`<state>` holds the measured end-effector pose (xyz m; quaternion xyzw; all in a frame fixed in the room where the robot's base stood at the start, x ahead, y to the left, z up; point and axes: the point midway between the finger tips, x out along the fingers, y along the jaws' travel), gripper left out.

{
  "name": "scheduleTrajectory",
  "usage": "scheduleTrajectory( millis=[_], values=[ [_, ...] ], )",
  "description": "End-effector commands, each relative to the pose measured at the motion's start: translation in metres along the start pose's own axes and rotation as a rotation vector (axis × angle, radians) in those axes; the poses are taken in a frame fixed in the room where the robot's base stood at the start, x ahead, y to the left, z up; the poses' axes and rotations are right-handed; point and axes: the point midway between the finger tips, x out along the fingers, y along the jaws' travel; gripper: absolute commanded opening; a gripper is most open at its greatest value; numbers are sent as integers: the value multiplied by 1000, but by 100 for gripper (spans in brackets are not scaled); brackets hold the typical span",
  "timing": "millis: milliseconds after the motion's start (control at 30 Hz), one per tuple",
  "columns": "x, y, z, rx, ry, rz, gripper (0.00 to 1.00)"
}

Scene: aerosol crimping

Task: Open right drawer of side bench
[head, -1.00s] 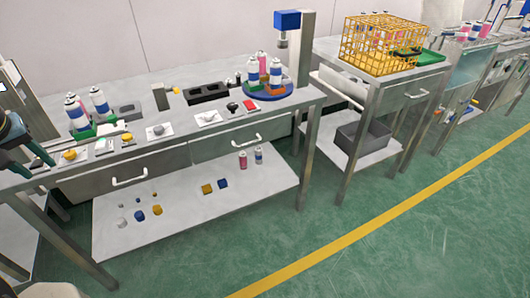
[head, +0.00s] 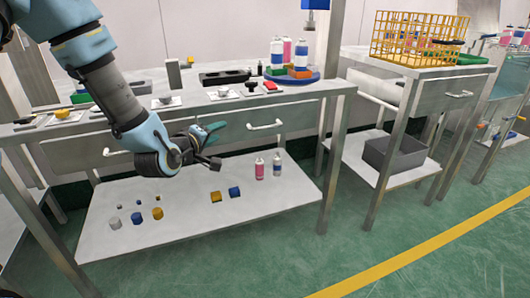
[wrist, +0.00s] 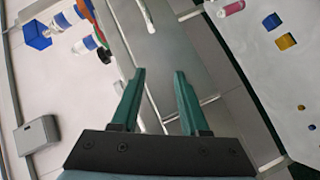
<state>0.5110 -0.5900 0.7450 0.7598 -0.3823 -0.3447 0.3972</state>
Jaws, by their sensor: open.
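The near bench has two grey drawers side by side under its top. The right drawer (head: 240,131) looks shut and has a pale bar handle (head: 265,126); this handle also shows at the top of the wrist view (wrist: 148,15).
The lower shelf (head: 120,235) holds small caps, blocks and two cans (head: 260,168). Cans stand on a blue turntable (head: 310,80) on the bench top. A second bench at right carries a yellow wire basket (head: 395,50). Green floor in front is clear.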

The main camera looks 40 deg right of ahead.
Motion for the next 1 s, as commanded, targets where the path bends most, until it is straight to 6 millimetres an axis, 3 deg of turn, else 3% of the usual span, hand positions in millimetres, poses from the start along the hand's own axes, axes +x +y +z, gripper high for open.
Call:
scheduleTrajectory(
  millis=[33,100,300,567,1000],
  values=[
    [14,-14,30,-55,-3,66,45],
    [22,-11,52,-132,2,153,45],
    [31,0,89,-294,8,321,45],
    [40,11,94,-338,11,368,45],
    [111,37,89,-337,11,367,45]
  ],
)
